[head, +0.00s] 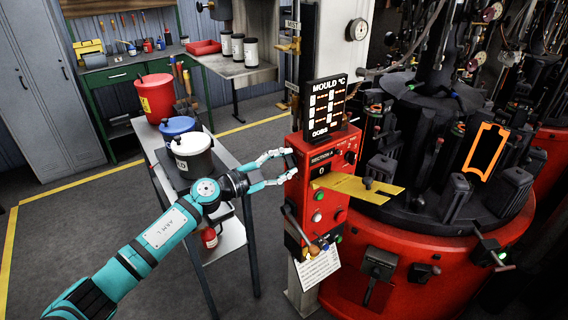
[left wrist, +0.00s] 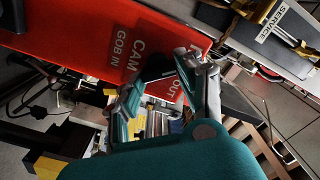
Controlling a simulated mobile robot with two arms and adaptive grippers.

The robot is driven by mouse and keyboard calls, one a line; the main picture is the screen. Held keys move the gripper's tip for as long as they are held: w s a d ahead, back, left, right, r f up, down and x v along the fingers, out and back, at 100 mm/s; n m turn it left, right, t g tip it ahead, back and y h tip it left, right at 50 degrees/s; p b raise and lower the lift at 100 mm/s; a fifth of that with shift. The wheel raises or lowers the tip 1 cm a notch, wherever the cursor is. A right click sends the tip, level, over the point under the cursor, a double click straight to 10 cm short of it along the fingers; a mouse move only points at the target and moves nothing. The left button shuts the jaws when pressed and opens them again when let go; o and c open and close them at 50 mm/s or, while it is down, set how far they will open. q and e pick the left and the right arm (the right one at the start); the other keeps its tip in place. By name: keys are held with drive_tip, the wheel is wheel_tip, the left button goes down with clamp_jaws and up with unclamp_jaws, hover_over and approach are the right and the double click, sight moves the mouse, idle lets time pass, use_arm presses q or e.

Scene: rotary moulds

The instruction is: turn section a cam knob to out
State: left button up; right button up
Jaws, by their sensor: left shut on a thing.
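The section A control box (head: 322,190) is red and stands at the middle of the head view, with a "SECTION A" label on its front. Its side panel (left wrist: 150,35) fills the upper part of the left wrist view, with "GOB IN", "CAM" and "OUT" in white letters. The dark cam knob (left wrist: 160,67) sits on this panel, close to the lettering. My left gripper (head: 289,164) is at the box's left side, its fingers closed on the knob, and also shows in the left wrist view (left wrist: 164,72). The fingers partly hide the knob, so I cannot tell its setting. My right gripper is out of view.
A mould temperature display (head: 327,104) stands on top of the box. A yellow plate (head: 352,186) juts out at its front. The black and red rotary machine is at right. A cart with a white bucket (head: 193,155) stands behind my left arm.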

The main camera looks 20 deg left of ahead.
use_arm(q)
drive_tip(key=m, duration=0.4)
drive_tip(key=shift+f, duration=0.15)
drive_tip(key=m+b, duration=0.1)
drive_tip(key=m, duration=0.3)
drive_tip(key=shift+f, duration=0.15)
drive_tip(key=m+b, duration=0.1)
drive_tip(key=m, duration=0.3)
drive_tip(key=shift+f+b, duration=0.15)
drive_tip(key=shift+b, duration=0.15)
drive_tip(key=m+b, duration=0.1)
drive_tip(key=m, duration=0.3)
drive_tip(key=shift+m+b, duration=0.3)
drive_tip(key=shift+b, duration=0.05)
drive_tip(key=shift+m, duration=0.3)
drive_tip(key=o, duration=1.2)
drive_tip(key=shift+c, duration=0.2)
drive_tip(key=v, duration=1.2)
